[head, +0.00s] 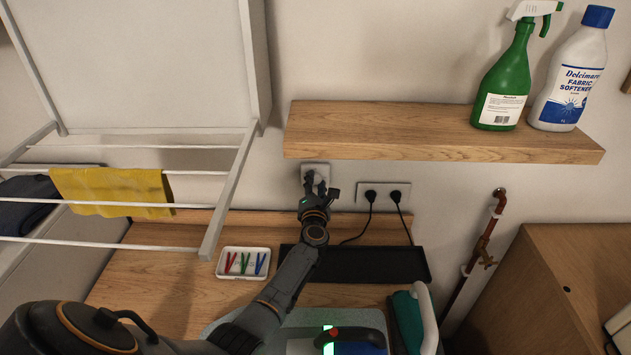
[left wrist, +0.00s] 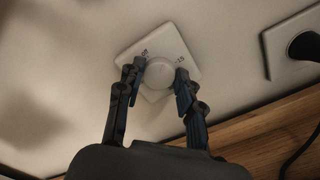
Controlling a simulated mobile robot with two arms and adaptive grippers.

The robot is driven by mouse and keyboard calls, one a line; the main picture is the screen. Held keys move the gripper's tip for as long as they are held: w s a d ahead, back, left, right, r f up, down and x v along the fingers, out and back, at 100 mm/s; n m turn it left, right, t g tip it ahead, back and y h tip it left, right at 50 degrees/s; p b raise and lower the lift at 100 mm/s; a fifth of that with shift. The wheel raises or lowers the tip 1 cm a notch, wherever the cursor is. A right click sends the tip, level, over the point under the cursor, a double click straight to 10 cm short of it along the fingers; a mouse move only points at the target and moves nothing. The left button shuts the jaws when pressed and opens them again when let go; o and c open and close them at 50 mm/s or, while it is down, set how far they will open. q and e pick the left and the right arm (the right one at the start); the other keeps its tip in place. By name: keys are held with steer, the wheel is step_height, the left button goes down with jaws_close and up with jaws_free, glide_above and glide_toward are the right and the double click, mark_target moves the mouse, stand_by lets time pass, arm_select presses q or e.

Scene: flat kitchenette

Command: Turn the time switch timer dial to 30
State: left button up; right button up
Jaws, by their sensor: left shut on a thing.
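The time switch (head: 313,169) is a small white square plate on the wall under the shelf. Its round white dial (left wrist: 158,73) shows in the left wrist view, with small dark marks on the plate around it; I cannot read the setting surely. My left gripper (head: 314,187) reaches up to the switch and covers part of it in the head view. In the left wrist view its two fingers (left wrist: 157,78) stand on either side of the dial, shut on it. My right gripper is in neither view.
A double socket (head: 383,194) with two black plugs is right of the switch, its cables hanging down. A wooden shelf (head: 430,130) with a green spray bottle (head: 506,80) and softener (head: 574,75) juts out above. A drying rack (head: 233,190) stands left. A peg tray (head: 243,263) and black tray (head: 385,264) lie below.

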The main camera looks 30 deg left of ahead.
arm_select(q)
steer(key=m, duration=0.3)
steer(key=shift+d+m, duration=0.1)
steer(key=shift+m, duration=0.2)
steer(key=m, duration=0.3)
steer(key=shift+f+m, duration=0.15)
steer(key=shift+m, duration=0.15)
steer(key=m, duration=0.3)
steer(key=shift+m, duration=0.4)
steer(key=m, duration=0.4)
steer(key=shift+f, duration=0.1)
steer(key=m, duration=0.5)
steer(key=shift+f+m, duration=0.1)
steer(key=shift+m, duration=0.3)
steer(key=m, duration=0.4)
steer(key=shift+s+m, duration=0.1)
steer(key=shift+m, duration=0.3)
